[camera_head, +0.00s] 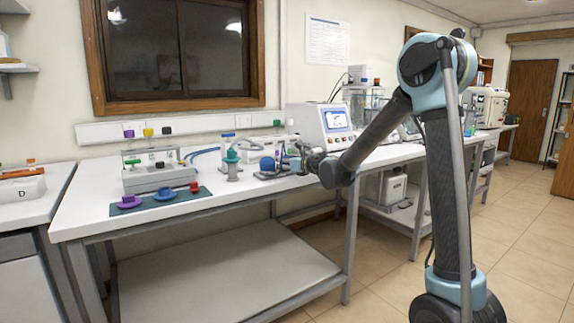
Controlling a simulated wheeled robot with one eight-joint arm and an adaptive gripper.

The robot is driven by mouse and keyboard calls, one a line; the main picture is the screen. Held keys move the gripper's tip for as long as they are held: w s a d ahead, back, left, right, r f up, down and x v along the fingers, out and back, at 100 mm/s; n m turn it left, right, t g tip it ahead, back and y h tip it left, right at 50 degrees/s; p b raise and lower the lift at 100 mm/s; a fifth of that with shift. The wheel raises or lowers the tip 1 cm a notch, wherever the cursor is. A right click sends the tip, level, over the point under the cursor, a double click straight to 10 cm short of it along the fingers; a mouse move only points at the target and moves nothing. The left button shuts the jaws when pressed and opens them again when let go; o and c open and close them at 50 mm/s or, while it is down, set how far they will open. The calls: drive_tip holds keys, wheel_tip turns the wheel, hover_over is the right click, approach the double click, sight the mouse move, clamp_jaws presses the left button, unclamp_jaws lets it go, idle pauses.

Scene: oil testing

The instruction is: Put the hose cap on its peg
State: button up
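My gripper (297,163) is at the end of my arm, low over the right part of the long white bench. It is small in the picture and its fingers overlap the equipment behind, so I cannot tell whether it holds anything. To its left is a small device with a round blue part (267,163). Further left stands a clear cylinder with a teal top (232,156), with blue hoses (205,153) beside it. I cannot tell for sure which piece is the hose cap or which is its peg.
A dark green mat (142,209) holds a purple, a blue (165,194) and a red piece (194,187). Behind it is a grey rack unit (150,178). A device with a screen (336,120) stands behind my gripper. The bench front (225,205) is clear.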

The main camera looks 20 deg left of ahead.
drive_tip(key=shift+f, duration=0.1)
drive_tip(key=o, duration=0.7)
drive_tip(key=shift+v, duration=5.55)
